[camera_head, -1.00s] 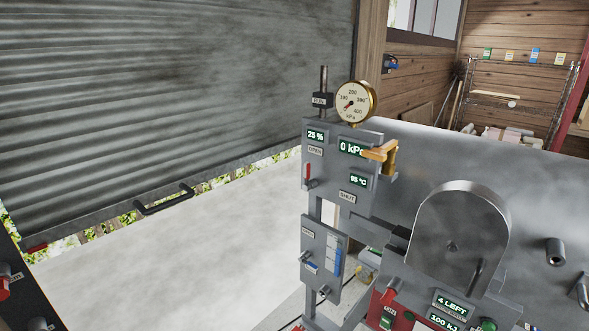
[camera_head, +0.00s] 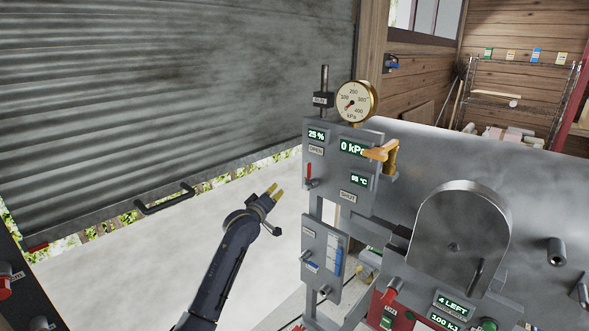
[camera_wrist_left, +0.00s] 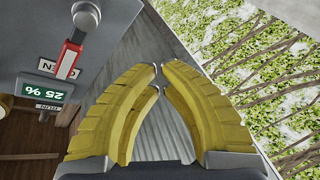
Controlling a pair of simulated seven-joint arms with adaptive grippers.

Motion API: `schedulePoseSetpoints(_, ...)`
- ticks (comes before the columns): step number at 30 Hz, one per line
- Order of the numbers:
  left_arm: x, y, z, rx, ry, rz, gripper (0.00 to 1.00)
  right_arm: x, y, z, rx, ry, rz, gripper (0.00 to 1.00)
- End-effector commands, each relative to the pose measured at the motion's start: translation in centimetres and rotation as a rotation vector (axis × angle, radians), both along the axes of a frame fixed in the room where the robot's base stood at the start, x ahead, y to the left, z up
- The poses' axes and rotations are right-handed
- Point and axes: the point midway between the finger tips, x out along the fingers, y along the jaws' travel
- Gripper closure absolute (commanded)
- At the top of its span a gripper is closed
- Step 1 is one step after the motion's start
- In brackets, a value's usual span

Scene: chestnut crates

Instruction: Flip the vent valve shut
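The grey valve panel (camera_head: 330,170) stands in the middle of the head view. A red lever (camera_head: 309,172) is on its left edge, below the OPEN tag (camera_head: 316,151) and a 25 % readout; a SHUT tag (camera_head: 348,196) sits lower. An orange handle (camera_head: 383,153) juts from the panel's right. I cannot read which one is marked as the vent. My left gripper (camera_head: 275,191) is left of the panel, apart from it and empty, with a narrow gap between its yellow fingers (camera_wrist_left: 160,70). The red lever (camera_wrist_left: 68,55) shows upper left in the left wrist view.
A pressure gauge (camera_head: 355,101) tops the panel. A lower panel with small knobs (camera_head: 310,250) hangs beneath it. A rounded metal cover (camera_head: 460,235) stands to the right. A corrugated shutter (camera_head: 170,90) is at left.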

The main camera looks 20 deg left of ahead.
Motion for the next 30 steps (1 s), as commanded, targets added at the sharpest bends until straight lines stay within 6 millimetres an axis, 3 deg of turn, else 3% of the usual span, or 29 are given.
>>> schedulePoseSetpoints(1,-0.4,-0.2,2.7,-0.066,-0.028,-0.008,1.0,0.0,0.0,0.0,0.0,0.0,0.0,0.56)
schedulePoseSetpoints(3,-1.1,-0.6,5.3,-0.171,-0.048,-0.021,1.0,0.0,0.0,0.0,0.0,0.0,0.0,0.56)
schedulePoseSetpoints(9,-3.0,-1.8,8.6,-0.438,-0.049,-0.057,1.0,0.0,0.0,0.0,0.0,0.0,0.0,0.56)
schedulePoseSetpoints(18,-3.5,-2.3,8.5,-0.682,0.007,-0.058,1.0,0.0,0.0,0.0,0.0,-0.001,0.0,0.56)
schedulePoseSetpoints(30,-3.5,-2.3,8.3,-0.746,0.016,-0.053,1.0,0.0,0.1,0.0,0.001,-0.001,-0.001,0.56)
